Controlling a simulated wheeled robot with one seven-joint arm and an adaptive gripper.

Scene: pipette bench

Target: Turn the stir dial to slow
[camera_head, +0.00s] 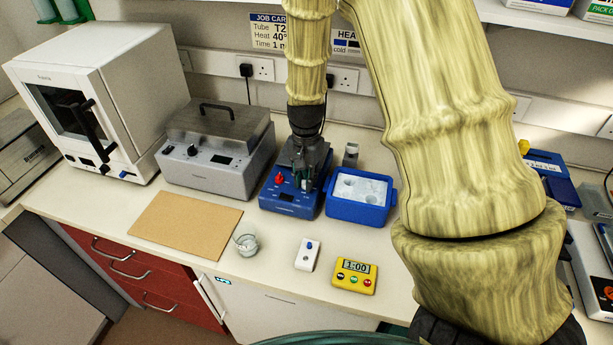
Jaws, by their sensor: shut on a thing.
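The blue stirrer unit (292,207) stands on the bench near the middle, left of the blue ice box. A red knob (280,179) shows on the left of its top. My gripper (307,184) points down over the right part of this top. Its fingers are shut on a small part there, which appears to be the stir dial. The fingers hide most of that part, so its setting and marks cannot be read.
A blue ice box (358,209) stands close on the right. A grey lidded bath (214,158) stands on the left. In front are a glass beaker (246,245), a white switch box (307,254), a yellow timer (354,275) and a brown board (185,227).

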